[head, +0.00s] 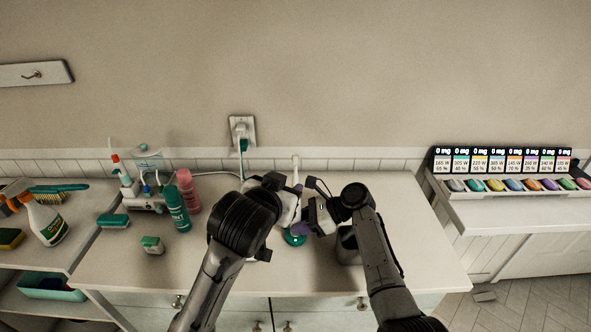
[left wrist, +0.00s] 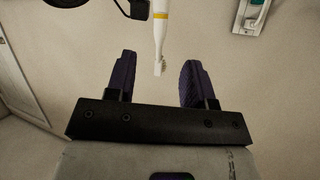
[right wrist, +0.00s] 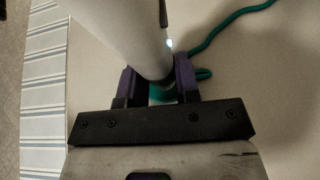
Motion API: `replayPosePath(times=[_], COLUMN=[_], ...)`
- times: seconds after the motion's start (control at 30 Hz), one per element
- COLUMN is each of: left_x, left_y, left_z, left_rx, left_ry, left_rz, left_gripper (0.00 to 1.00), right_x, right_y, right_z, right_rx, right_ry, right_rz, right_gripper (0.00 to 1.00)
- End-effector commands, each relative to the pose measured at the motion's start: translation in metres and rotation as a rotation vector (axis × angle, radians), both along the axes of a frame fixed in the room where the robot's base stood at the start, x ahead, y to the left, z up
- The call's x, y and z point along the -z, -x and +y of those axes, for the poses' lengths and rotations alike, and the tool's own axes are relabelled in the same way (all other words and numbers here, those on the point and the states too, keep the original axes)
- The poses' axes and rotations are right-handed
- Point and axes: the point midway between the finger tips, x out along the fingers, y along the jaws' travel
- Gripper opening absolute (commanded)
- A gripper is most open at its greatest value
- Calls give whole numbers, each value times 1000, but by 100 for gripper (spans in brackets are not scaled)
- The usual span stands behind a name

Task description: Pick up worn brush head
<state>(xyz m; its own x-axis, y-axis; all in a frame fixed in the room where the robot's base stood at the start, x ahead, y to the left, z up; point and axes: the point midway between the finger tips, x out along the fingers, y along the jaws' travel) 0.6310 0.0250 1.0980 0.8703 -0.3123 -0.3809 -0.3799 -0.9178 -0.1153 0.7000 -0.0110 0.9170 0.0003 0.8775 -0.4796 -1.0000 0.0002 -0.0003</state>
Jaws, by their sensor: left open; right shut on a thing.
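The worn brush head (left wrist: 160,30) is white with a yellow ring and small bristles at its tip. In the left wrist view its tip lies between the open fingers of my left gripper (left wrist: 160,78), not touching them. The brush head (head: 295,167) also shows upright in the head view, above my left gripper (head: 290,205). My right gripper (right wrist: 158,85) is shut on the white toothbrush handle (right wrist: 120,35), low down near a teal base (right wrist: 162,93).
A teal cord (right wrist: 225,25) lies by the handle; a plug (head: 242,135) sits in the wall outlet. A grey cup (head: 347,245) is partly behind my right arm. The front counter is fairly clear.

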Motion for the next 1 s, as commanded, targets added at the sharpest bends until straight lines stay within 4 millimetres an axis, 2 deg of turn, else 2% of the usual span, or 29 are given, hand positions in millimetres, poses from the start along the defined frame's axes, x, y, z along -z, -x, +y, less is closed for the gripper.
replayPosePath(times=[0.1,0.37,0.7,1.0], left_x=[4,9,24,26], left_y=[-11,-23,-56,-61], left_z=[-4,-9,-22,-24], left_rx=[0,0,0,0], left_ry=[0,0,-1,0], left_rz=[1,-1,0,-1], left_gripper=[49,49,49,49], right_x=[0,0,0,0], right_y=[0,0,0,0], right_z=[0,0,0,0], right_rx=[0,0,-1,-1], right_ry=[0,0,0,0], right_rz=[1,0,0,0], right_gripper=[17,17,17,17])
